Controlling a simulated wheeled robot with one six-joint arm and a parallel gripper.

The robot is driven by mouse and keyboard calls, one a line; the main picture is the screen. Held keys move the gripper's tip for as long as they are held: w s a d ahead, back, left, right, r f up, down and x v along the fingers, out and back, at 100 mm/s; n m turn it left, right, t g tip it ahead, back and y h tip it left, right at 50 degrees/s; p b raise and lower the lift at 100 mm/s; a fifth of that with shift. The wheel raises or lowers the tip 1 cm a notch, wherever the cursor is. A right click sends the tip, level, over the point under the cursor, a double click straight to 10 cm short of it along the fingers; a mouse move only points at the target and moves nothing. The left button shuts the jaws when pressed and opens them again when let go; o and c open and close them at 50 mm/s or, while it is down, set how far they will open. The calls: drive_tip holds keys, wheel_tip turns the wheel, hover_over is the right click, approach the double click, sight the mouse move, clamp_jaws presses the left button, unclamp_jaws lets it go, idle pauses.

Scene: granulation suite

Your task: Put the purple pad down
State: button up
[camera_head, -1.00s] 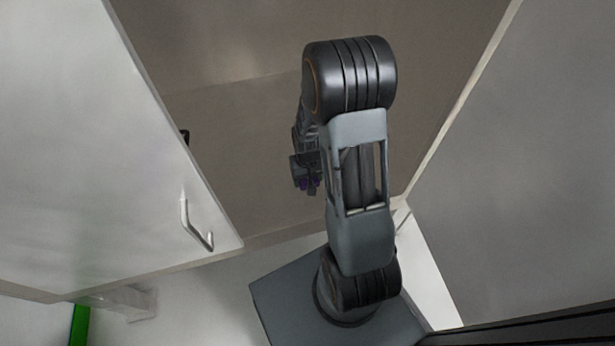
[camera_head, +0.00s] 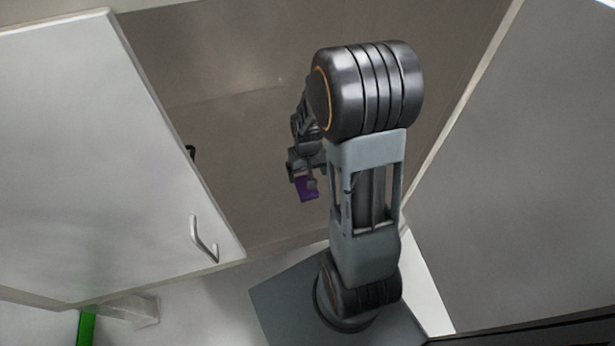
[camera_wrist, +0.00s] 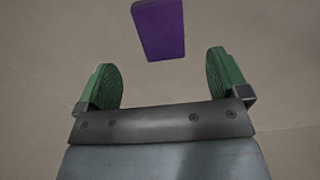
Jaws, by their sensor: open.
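The purple pad (camera_wrist: 160,29) is a small flat rectangular block on a plain beige-brown surface, beyond my fingertips in the wrist view. It also shows in the head view (camera_head: 307,189), just below my gripper (camera_head: 305,172) and partly hidden by it. In the wrist view my gripper (camera_wrist: 163,78) is open, its two green-padded fingers wide apart. Nothing is between the fingers, and the pad appears clear of both.
A grey cabinet door (camera_head: 90,160) with a metal handle (camera_head: 203,240) stands to the left of my arm. A grey panel (camera_head: 520,190) stands to the right. The brown surface (camera_head: 240,130) around the pad is bare. A green strip (camera_head: 86,327) shows at lower left.

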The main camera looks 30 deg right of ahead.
drive_tip(key=s+a+r+n+t, duration=0.1)
drive_tip(key=s+a+r, duration=0.3)
drive_tip(key=r, duration=0.4)
drive_tip(key=s+a+r+n+t, duration=0.1)
drive_tip(key=s+a+r, duration=0.2)
drive_tip(key=s+r, duration=0.2)
wheel_tip(320, 180, up, 3)
drive_tip(key=shift+a+r+t+p, duration=0.2)
drive_tip(key=shift+a+t+p, duration=0.1)
drive_tip(key=shift+a+t, duration=0.1)
